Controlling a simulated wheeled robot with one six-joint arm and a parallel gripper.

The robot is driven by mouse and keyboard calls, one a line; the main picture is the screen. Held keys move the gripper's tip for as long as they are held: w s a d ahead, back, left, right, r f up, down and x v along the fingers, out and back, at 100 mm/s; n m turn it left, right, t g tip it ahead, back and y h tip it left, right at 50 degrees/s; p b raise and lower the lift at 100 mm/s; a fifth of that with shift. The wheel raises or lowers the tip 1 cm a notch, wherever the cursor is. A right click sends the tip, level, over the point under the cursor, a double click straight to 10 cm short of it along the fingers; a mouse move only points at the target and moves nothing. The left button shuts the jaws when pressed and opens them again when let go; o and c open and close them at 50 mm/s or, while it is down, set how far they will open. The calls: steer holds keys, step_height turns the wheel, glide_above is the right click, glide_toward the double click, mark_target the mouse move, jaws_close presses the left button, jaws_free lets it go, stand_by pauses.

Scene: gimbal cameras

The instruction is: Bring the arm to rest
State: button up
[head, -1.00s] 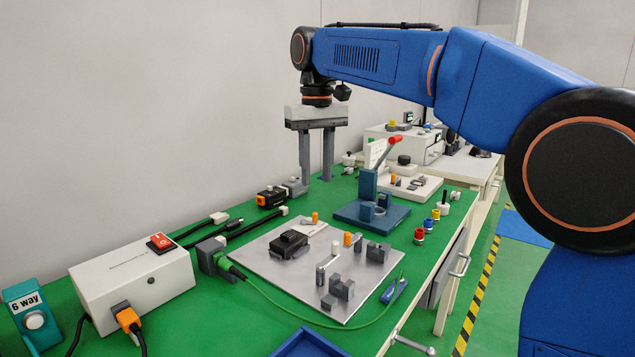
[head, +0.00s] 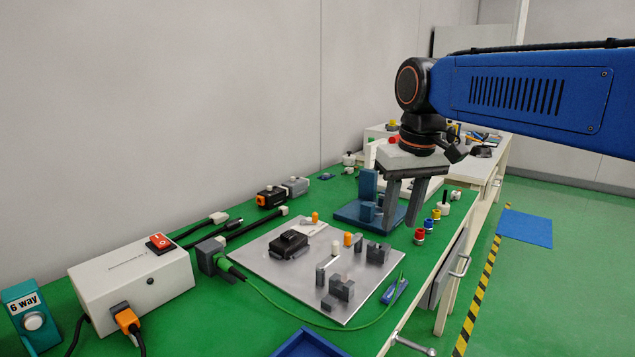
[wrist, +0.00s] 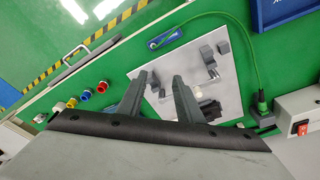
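My gripper (head: 399,226) hangs fingers-down from my blue arm in the head view, in front of the blue press-like fixture (head: 368,188) at the back of the green bench. Its two grey fingers are apart with nothing visible between them. The wrist view also shows my gripper (wrist: 157,76) with its fingers spread and empty, over the bench. The grey plate (head: 270,268) with small blocks and a black part lies nearer in the head view; it also shows beyond the fingers in the wrist view (wrist: 222,82).
A white box with a red switch (head: 135,285) stands at the left. Red, yellow and blue connectors (head: 420,235) line the bench's right side. A green cable (head: 300,313) curves around the plate. A blue tray (head: 308,343) is at the front.

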steer(key=s+d+f+m+t, duration=0.1)
steer(key=s+d+f, duration=0.5)
steer(key=s+f, duration=0.3)
steer(key=s+d+f+m+t, duration=0.1)
steer(key=s+d+f+m, duration=0.1)
steer(key=s+d+f, duration=0.4)
steer(key=s+f, duration=0.4)
steer(key=f, duration=0.1)
steer(key=shift+s+d+t+h, duration=0.25)
steer(key=shift+d+t+h, duration=0.05)
steer(key=shift+t, duration=0.1)
